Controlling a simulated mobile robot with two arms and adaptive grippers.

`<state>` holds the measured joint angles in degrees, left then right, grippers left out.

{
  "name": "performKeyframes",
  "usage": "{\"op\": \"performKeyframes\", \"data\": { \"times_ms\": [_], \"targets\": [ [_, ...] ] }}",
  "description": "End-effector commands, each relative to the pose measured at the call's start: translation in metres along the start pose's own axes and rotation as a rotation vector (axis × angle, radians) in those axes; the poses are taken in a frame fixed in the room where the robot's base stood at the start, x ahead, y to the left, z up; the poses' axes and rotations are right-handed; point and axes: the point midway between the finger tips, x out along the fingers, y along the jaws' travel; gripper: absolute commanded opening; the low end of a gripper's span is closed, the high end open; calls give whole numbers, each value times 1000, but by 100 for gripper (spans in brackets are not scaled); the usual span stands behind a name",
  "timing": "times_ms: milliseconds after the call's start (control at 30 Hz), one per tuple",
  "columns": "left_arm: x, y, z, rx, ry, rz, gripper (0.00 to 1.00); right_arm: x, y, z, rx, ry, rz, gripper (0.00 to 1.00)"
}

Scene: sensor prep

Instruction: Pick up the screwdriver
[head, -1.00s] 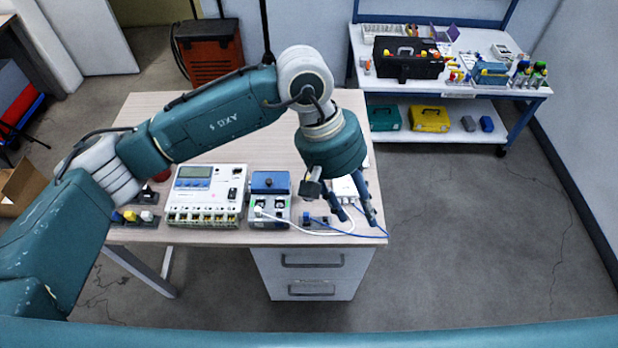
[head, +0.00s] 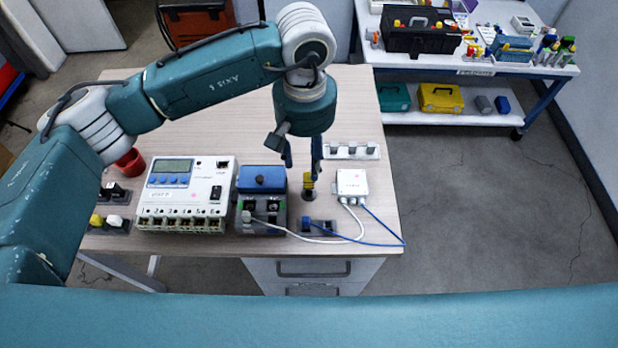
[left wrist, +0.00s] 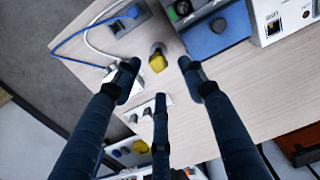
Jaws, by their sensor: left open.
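The screwdriver (head: 308,187) shows as a short yellow handle with a dark part, upright at a small round base on the wooden table near its front right. In the left wrist view its yellow handle (left wrist: 157,63) lies just beyond and between the fingertips; its shaft is hidden. My left gripper (head: 303,167) points down above it, fingers spread and empty; they also show in the left wrist view (left wrist: 158,74). I cannot tell whether a finger touches the handle. My right gripper is not in view.
A white box (head: 352,183) with white and blue cables stands right of the screwdriver. A blue-topped device (head: 262,207) and a large meter (head: 187,194) stand left. A grey strip with pegs (head: 351,152) lies behind. The table's back middle is clear.

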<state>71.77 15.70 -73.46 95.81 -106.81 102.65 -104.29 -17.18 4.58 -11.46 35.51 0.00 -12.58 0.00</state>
Motion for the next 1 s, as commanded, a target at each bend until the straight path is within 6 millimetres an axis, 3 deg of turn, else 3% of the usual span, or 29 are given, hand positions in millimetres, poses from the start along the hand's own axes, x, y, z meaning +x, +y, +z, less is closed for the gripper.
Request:
{"op": "performKeyframes", "data": {
  "times_ms": [200, 433, 700, 1000],
  "targets": [
    [32, 0, 1, -1, -5, -1, 42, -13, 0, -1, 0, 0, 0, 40],
    [48, 2, 0, 0, -5, 0, 42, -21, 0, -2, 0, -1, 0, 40],
    [87, 7, -5, -1, -5, 0, 42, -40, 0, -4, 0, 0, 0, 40],
    [95, 7, -6, 2, -1, 0, 42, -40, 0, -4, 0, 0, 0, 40]
  ]
}}
